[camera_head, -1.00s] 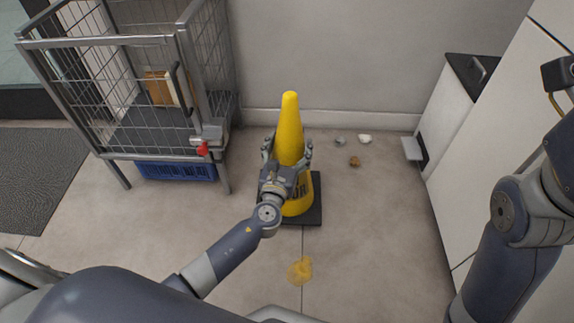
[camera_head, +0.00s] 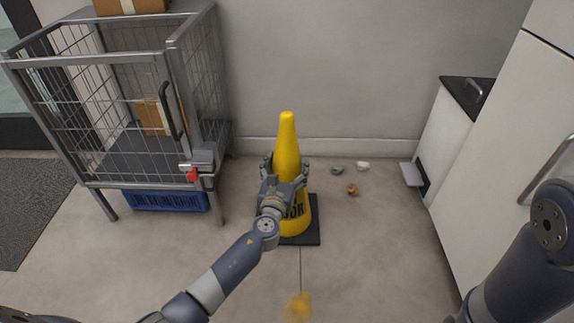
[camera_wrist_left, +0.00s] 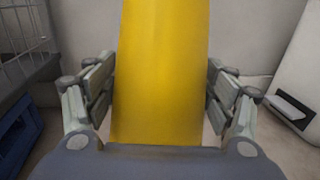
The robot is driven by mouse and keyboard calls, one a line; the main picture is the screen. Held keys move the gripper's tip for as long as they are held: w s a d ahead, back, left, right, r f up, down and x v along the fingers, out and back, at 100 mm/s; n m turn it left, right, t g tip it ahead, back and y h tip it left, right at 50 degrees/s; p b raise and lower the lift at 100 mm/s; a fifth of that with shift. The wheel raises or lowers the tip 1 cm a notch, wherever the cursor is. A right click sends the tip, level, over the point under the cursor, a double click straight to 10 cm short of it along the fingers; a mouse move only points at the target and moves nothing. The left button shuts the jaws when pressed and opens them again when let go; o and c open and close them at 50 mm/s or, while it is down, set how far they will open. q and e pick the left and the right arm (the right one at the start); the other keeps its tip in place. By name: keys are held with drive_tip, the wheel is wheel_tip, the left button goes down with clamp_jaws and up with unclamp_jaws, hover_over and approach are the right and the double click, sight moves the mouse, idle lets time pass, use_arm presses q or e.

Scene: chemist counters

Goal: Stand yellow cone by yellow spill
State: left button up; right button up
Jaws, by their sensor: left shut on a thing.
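The yellow cone (camera_head: 287,150) stands upright on its black square base (camera_head: 301,237) on the floor, near the back wall. Dark lettering shows low on its side. My left gripper (camera_head: 284,172) is shut on the cone's body, with a finger at each side. In the left wrist view the cone (camera_wrist_left: 160,70) fills the middle, between the two fingers of the gripper (camera_wrist_left: 158,95). The yellow spill (camera_head: 299,307) is a small patch on the floor in front of the cone, apart from its base. My right arm shows at the right, but its gripper is out of view.
A wire cage cart (camera_head: 110,110) with cardboard boxes and a blue crate (camera_head: 167,200) under it stands at left. Small crumpled bits (camera_head: 352,189) lie right of the cone. White cabinets (camera_head: 500,150) line the right side. Floor around the spill is clear.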

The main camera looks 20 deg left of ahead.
use_arm(q)
drive_tip(key=shift+r, duration=0.25)
drive_tip(key=shift+f, duration=0.15)
drive_tip(key=o, duration=2.1)
drive_tip(key=shift+f, duration=0.15)
